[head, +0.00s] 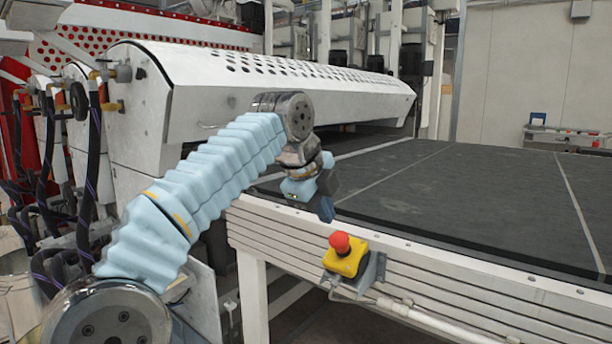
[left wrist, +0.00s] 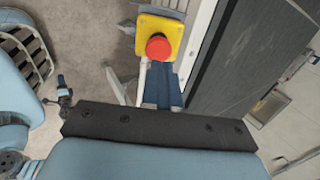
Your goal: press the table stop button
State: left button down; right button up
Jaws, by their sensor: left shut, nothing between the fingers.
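The stop button (head: 340,242) is a red mushroom head on a yellow box (head: 346,263), mounted on the front side of the roller table (head: 425,262). My left gripper (head: 326,212) is shut and empty, its blue fingers pointing down. In the head view its tips are just above and left of the red button, with a small gap in the picture. I see no contact. My right gripper is not in view.
The dark conveyor surface (head: 450,200) is bare behind the button. The white perforated machine cover (head: 270,75) stands behind my left arm. A conduit (head: 435,320) runs right from the button box. Dark hoses (head: 95,150) hang at the left.

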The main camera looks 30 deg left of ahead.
pick_arm(q)
jog(key=v, duration=0.7)
jog(key=shift+d+r, duration=0.15)
jog(key=shift+r, duration=0.2)
jog(key=shift+s, duration=0.15)
